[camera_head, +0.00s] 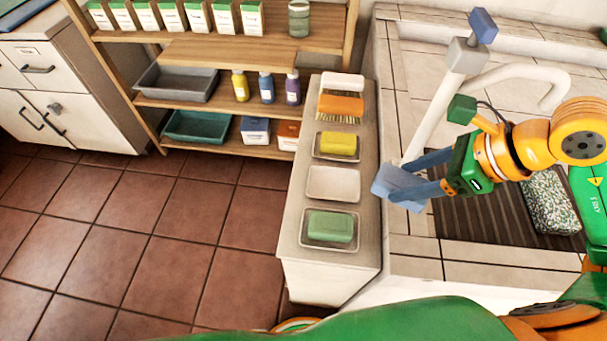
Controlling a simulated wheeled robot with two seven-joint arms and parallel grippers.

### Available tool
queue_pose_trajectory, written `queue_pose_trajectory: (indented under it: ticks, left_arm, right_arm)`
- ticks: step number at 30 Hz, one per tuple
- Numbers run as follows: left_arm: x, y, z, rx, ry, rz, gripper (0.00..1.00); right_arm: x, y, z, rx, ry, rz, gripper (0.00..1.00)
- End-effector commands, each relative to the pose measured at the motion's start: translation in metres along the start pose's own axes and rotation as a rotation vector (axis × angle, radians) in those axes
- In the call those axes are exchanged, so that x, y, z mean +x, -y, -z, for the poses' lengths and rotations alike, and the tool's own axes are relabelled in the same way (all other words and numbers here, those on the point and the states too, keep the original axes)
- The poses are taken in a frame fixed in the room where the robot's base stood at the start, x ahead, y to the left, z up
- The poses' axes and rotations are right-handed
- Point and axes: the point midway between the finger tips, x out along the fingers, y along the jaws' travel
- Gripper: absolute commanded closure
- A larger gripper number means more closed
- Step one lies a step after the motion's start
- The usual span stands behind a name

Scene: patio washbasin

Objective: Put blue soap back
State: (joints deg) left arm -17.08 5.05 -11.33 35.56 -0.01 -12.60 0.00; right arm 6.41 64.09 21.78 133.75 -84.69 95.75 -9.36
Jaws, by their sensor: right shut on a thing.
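The blue soap (396,188) is held between the fingers of my right gripper (409,181), which reaches in from the right and is shut on it. The soap appears just right of the narrow counter's edge, near the faucet's base. A white soap dish (333,184) on the counter is empty. The dish in front of it holds a green soap (330,227), and the dish behind it holds a yellow soap (338,143). My left gripper is not in view.
An orange brush (341,106) lies at the far part of the counter (296,222). The white faucet (440,100) with a blue handle rises just behind my right gripper. A dark ribbed basin area (480,232) with a speckled block (549,200) lies to the right.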

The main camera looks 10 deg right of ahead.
Motion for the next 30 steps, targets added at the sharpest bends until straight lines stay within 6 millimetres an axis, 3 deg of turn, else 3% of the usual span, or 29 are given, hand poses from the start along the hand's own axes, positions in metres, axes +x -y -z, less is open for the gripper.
queue_pose_trajectory:
  ticks: [5, 8, 12, 15, 18, 22, 25, 30]
  left_arm:
    - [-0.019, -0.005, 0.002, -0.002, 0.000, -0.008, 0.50]
    - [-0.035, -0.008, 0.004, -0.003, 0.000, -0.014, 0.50]
    - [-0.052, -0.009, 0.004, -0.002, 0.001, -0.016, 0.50]
    - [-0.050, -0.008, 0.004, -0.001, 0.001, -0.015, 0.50]
    - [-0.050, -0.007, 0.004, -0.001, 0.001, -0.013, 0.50]
    - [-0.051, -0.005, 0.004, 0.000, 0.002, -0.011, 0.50]
    - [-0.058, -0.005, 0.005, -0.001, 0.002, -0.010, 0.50]
    - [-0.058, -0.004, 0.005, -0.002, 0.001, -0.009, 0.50]
  right_arm:
    - [0.010, 0.004, -0.015, 0.002, 0.005, -0.003, 1.00]
    - [0.033, 0.011, -0.033, 0.001, 0.009, -0.006, 1.00]
    - [0.078, 0.025, -0.060, 0.001, 0.006, -0.009, 1.00]
    - [0.116, 0.032, -0.057, 0.006, 0.002, -0.007, 1.00]
    - [0.139, 0.036, -0.058, 0.003, 0.003, -0.004, 1.00]
    - [0.158, 0.040, -0.059, 0.001, 0.000, -0.003, 1.00]
    - [0.173, 0.039, -0.048, 0.005, -0.001, -0.004, 1.00]
    - [0.182, 0.041, -0.042, -0.001, 0.001, 0.001, 1.00]
